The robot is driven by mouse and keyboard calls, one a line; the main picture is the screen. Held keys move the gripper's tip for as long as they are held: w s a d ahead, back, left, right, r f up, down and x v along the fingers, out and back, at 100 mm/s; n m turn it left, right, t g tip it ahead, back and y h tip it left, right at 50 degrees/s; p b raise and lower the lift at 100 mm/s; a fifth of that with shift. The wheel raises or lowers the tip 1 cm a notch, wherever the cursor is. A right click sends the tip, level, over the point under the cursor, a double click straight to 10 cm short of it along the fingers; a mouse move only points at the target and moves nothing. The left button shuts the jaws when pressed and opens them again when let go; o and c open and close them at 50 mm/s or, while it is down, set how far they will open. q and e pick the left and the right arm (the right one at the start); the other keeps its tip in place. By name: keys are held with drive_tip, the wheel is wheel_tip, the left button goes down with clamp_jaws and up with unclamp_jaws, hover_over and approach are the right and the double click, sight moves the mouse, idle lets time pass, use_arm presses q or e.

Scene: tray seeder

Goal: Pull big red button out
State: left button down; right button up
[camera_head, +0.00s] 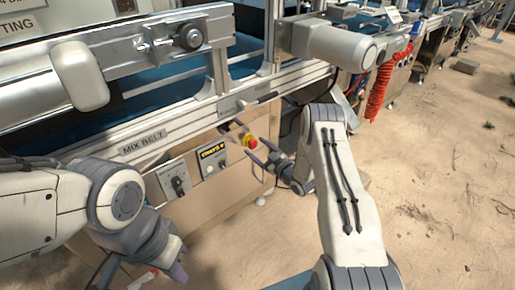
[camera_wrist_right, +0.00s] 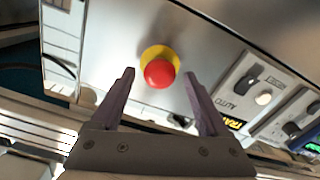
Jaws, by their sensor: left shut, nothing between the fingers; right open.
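The big red button (camera_head: 251,143) sits on a yellow collar on the front of the tan control box. In the right wrist view the round red button (camera_wrist_right: 158,73) shows whole, with its yellow collar (camera_wrist_right: 160,52) behind it. My right gripper (camera_head: 257,148) is open in front of it. In the right wrist view its two fingers (camera_wrist_right: 159,77) appear on either side of the button with gaps, touching nothing visible. How far the tips are from the panel is hard to tell. My left gripper (camera_head: 178,272) is shut and empty, low at the lower left, partly hidden by its wrist.
The conveyor rail with the MIX BELT label (camera_head: 143,142) runs above. A red coiled hose (camera_head: 380,90) hangs right. Sandy floor (camera_head: 440,190) is open at right.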

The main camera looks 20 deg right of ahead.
drive_tip(key=p+v, duration=0.2)
drive_tip(key=v, duration=0.8)
